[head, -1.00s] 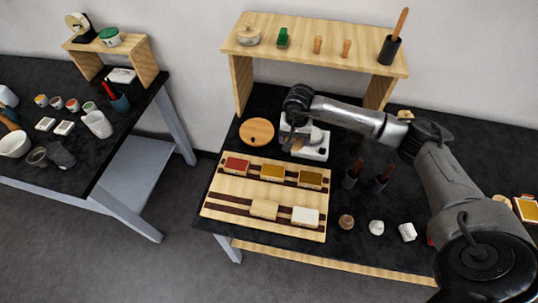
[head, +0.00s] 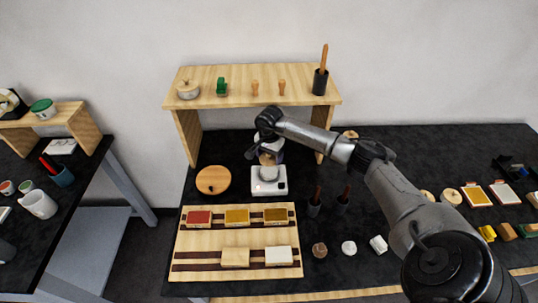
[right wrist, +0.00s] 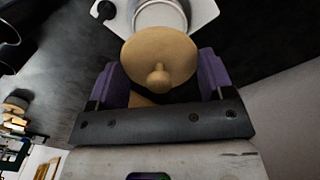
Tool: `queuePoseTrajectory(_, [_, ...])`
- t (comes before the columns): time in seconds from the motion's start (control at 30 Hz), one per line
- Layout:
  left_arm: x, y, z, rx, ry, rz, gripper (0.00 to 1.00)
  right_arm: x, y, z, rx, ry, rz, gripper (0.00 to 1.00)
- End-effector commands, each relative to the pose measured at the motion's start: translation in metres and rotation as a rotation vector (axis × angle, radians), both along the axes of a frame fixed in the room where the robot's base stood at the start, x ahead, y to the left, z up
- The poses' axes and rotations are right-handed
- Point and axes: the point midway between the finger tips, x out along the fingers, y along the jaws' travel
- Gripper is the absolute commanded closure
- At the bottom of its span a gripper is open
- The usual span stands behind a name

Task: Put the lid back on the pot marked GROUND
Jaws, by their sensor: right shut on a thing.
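My right gripper (head: 268,154) is shut on a round wooden lid (right wrist: 160,58) with a knob. In the right wrist view its purple fingers stand on either side of the lid, with the knob toward the camera. Beyond the lid a pale round pot (right wrist: 160,13) shows in part on a white plate-like device. In the head view the gripper is over this white device (head: 270,189), and the arm and lid hide much of the pot. I cannot tell whether lid and pot touch. No GROUND marking can be read. My left gripper is not in view.
A wooden shelf (head: 240,100) stands behind the gripper. A round wooden board (head: 213,180) lies left of the device. A striped wooden board (head: 190,255) with coloured blocks lies in front. Dark holders (head: 314,207) with handled tools stand to the right.

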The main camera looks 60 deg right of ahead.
Motion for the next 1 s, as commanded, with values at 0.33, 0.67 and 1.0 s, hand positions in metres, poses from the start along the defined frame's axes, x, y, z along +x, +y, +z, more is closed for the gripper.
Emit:
queuePoseTrajectory(0.33, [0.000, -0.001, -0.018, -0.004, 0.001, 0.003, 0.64, 0.000, 0.000, -0.032, 0.001, 0.001, 0.001, 0.48])
queuePoseTrajectory(0.67, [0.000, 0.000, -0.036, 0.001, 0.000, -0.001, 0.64, 0.000, 0.000, -0.052, 0.001, 0.000, 0.001, 0.48])
queuePoseTrajectory(1.0, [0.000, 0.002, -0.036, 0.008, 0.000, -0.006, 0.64, 0.000, 0.000, -0.052, 0.001, 0.000, 0.002, 0.48])
